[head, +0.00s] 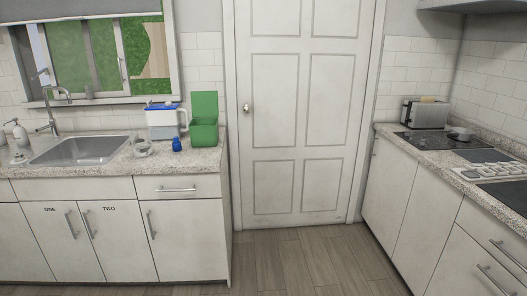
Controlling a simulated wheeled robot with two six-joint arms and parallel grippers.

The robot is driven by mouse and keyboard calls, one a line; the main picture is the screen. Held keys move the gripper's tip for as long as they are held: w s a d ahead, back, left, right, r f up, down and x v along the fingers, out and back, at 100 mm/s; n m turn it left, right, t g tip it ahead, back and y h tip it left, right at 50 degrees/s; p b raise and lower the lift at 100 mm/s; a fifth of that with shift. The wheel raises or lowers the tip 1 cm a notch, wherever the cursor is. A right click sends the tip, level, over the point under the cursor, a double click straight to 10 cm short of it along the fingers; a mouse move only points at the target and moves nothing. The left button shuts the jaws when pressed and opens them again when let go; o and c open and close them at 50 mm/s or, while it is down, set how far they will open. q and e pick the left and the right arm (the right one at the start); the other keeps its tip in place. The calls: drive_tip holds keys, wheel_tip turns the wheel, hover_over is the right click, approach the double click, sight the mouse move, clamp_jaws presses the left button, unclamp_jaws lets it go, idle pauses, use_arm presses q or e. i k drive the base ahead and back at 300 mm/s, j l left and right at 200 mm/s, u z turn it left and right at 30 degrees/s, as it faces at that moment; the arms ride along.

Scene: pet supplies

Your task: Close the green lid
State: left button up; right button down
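In the head view, the green lid (204,104) stands open and upright at the back of a green box (204,135). The box sits on the left counter near its right end, beside the door. Neither of my grippers shows in the head view.
A white container with a blue top (161,121) stands just left of the green box. A small blue item (177,144) and a clear glass item (142,147) are in front. A sink (80,150) is further left. The wooden floor (300,262) before the counters is clear.

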sight(205, 104)
drive_tip(key=i, duration=1.7)
